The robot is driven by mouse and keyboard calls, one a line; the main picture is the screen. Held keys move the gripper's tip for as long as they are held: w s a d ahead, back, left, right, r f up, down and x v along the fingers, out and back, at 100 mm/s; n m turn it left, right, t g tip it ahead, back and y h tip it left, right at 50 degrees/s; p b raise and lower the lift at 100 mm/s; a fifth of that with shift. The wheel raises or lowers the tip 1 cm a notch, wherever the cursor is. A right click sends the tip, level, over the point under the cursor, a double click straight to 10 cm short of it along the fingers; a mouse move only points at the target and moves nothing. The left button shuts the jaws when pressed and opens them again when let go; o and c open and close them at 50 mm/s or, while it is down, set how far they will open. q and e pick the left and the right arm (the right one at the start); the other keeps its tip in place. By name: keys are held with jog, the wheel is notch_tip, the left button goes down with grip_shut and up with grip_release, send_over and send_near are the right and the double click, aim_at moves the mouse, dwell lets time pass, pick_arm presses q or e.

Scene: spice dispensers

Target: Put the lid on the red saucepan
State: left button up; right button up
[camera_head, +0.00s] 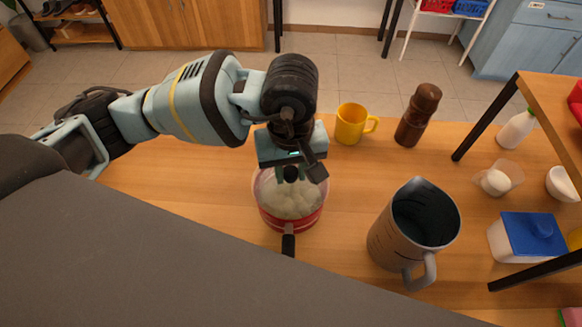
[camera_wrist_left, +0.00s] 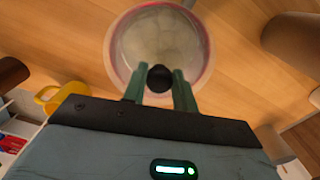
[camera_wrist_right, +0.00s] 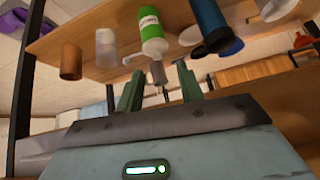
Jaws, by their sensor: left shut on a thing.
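The red saucepan (camera_head: 290,222) stands on the wooden table with its black handle pointing toward me. A clear glass lid (camera_head: 290,195) with a pale rim is over its mouth; it also shows in the left wrist view (camera_wrist_left: 160,45), roughly centred over the red pan rim. I cannot tell whether the lid touches the rim. My left gripper (camera_head: 291,174) is above the pan, shut on the lid's black knob (camera_wrist_left: 160,78). My right gripper (camera_wrist_right: 158,88) shows only in its own wrist view; its fingers are apart with nothing held between them.
A yellow mug (camera_head: 350,124) and a brown shaker (camera_head: 418,115) stand behind and right of the pan. A large grey pitcher (camera_head: 385,240) stands to its right. A wooden shelf (camera_head: 548,98) with black legs is at the right, with a blue-lidded container (camera_head: 530,240) under it.

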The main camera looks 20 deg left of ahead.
pick_arm(q)
jog(key=shift+f, duration=0.2)
jog(key=shift+f+b, duration=0.25)
jog(key=shift+b, duration=0.1)
dwell(0.4)
jog(key=o, duration=1.6)
